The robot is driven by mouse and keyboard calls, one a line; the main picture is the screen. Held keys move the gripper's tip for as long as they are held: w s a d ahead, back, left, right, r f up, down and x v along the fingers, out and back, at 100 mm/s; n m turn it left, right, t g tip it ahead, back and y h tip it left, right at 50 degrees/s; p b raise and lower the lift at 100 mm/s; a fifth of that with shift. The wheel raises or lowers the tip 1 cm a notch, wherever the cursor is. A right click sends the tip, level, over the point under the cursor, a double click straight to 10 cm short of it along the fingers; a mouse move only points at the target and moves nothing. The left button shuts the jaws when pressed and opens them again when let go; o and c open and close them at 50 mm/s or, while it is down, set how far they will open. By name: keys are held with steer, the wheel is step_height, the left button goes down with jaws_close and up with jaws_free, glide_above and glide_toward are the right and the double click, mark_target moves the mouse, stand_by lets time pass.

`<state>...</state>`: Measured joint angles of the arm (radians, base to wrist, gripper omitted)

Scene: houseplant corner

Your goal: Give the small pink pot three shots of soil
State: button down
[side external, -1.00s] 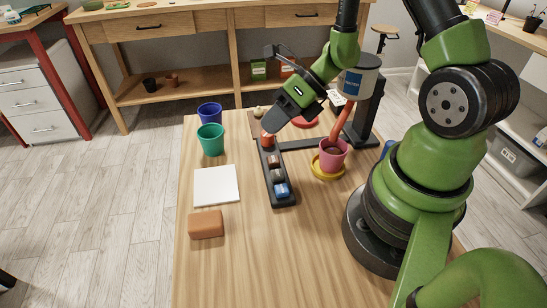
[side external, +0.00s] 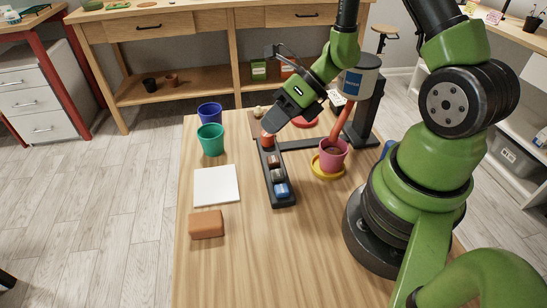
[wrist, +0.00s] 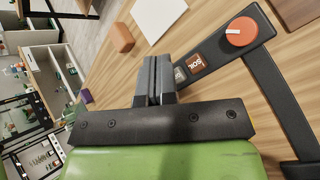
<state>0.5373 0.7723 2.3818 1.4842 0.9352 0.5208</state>
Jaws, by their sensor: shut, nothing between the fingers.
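The small pink pot (side external: 333,157) stands upright on a yellow saucer (side external: 318,171), with dark soil visible inside. A red spout (side external: 343,122) slants down to it from a dispenser with a grey hopper (side external: 361,83). A dark control bar (side external: 288,201) lies left of the pot, with an orange round knob (side external: 267,138) at its far end and several buttons. In the wrist view, the orange-brown SOIL button (wrist: 196,64) sits beside the orange knob (wrist: 241,32). My gripper (side external: 271,123) is shut and empty over the bar's far end; its fingertips (wrist: 158,62) appear left of the SOIL button. Contact cannot be told.
A green pot (side external: 210,139) and a blue pot (side external: 209,113) stand at the table's far left. A white square (side external: 216,186) and a brown block (side external: 206,224) lie nearer. A red saucer (side external: 306,121) is behind the bar. The near table is clear.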

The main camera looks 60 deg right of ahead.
mark_target(274, 157)
stand_by(0.7)
step_height(274, 157, up, 4)
steer(key=shift+f, duration=0.1)
stand_by(0.4)
steer(key=shift+f, duration=4.4)
steer(key=shift+f, duration=0.15)
steer(key=shift+f, duration=0.25)
